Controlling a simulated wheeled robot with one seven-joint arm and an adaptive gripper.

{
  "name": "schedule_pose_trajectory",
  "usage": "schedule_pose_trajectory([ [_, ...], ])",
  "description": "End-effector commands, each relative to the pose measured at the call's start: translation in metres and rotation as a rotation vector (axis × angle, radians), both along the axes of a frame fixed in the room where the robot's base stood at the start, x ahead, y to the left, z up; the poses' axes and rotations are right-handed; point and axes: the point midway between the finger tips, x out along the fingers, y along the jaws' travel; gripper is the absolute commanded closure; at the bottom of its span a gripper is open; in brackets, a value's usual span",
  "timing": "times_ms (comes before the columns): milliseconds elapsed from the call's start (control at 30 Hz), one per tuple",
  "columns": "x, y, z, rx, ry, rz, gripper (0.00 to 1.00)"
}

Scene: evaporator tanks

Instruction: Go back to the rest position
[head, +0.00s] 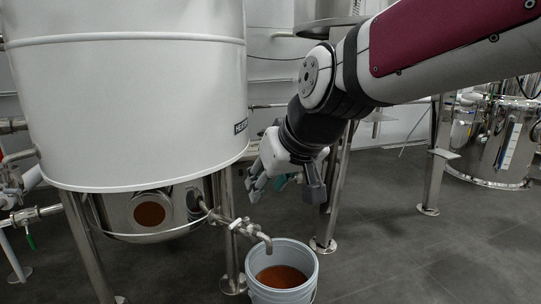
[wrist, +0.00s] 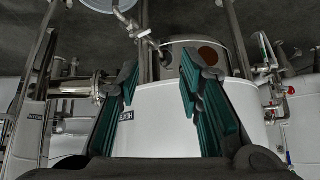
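My gripper (head: 284,186) hangs at the end of my arm, right of the large white tank (head: 130,100) and above the white bucket (head: 283,290). In the wrist view my gripper (wrist: 158,75) shows two dark fingers with green pads, spread apart with nothing between them. The tank's white wall (wrist: 160,130) shows behind the fingers. The bucket stands under a metal spout (head: 263,240) and holds reddish-brown contents. My fingers are apart from the spout and the bucket.
Metal tank legs (head: 333,190) stand behind my gripper. A valve and pipe (head: 232,222) stick out from under the tank. A shiny steel tank (head: 492,140) stands at the far right. The grey floor (head: 420,255) is clear at the lower right.

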Motion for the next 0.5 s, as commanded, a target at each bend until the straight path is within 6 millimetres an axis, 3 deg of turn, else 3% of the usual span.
schedule_pose_trajectory([
  [33,-0.025,-0.027,-0.005,-0.026,0.047,-0.037,0.66],
  [200,-0.112,-0.101,-0.031,-0.102,0.235,-0.164,0.66],
  [300,-0.161,-0.133,-0.046,-0.134,0.338,-0.236,0.66],
  [500,-0.241,-0.172,-0.070,-0.169,0.501,-0.350,0.66],
])
